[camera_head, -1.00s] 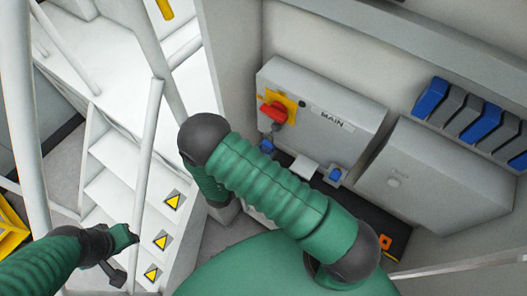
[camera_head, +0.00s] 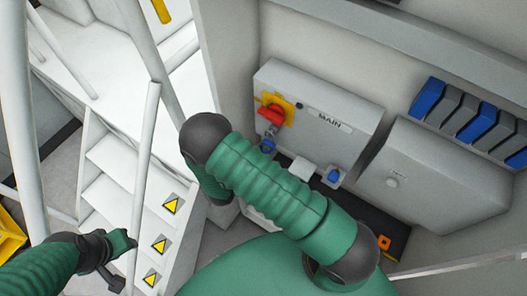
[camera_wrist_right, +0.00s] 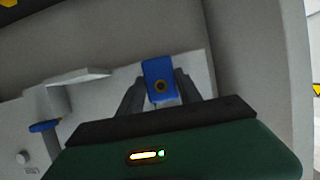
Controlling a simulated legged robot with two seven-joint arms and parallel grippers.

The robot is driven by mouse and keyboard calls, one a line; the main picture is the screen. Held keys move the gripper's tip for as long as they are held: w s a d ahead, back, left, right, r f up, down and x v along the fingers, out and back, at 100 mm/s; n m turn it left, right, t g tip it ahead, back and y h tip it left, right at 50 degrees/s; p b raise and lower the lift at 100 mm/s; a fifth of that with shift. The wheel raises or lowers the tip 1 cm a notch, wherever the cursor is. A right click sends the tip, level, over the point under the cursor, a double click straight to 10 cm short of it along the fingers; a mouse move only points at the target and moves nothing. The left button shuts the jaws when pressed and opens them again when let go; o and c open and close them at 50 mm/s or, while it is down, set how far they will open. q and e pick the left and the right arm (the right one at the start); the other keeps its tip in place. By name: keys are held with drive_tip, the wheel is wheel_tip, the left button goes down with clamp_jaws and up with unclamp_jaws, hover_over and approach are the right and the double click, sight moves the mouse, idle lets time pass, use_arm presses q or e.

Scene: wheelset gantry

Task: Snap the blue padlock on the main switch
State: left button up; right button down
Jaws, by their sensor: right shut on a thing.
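The main switch (camera_head: 272,110) is a red handle on a yellow plate, on a grey box marked MAIN. In the head view a blue piece (camera_head: 267,145), apparently this padlock, shows just below the switch handle beside my forearm. Its shackle is not clear, so I cannot tell whether it touches the switch. My left gripper (camera_head: 115,281) is low at the left; its jaws are unclear.
Another blue item (camera_head: 334,175) hangs below the MAIN box, right of a light grey ledge (camera_head: 303,169). A second grey box (camera_head: 435,180) stands to the right, under a row of blue and grey blocks (camera_head: 470,120). White stairs and rails (camera_head: 120,165) fill the left.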

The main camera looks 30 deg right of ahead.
drive_tip(key=shift+w+d+r, duration=0.1)
drive_tip(key=shift+w+d, duration=0.15)
drive_tip(key=shift+d, duration=0.3)
drive_tip(key=c, duration=0.7)
unclamp_jaws()
drive_tip(key=shift+c, duration=0.2)
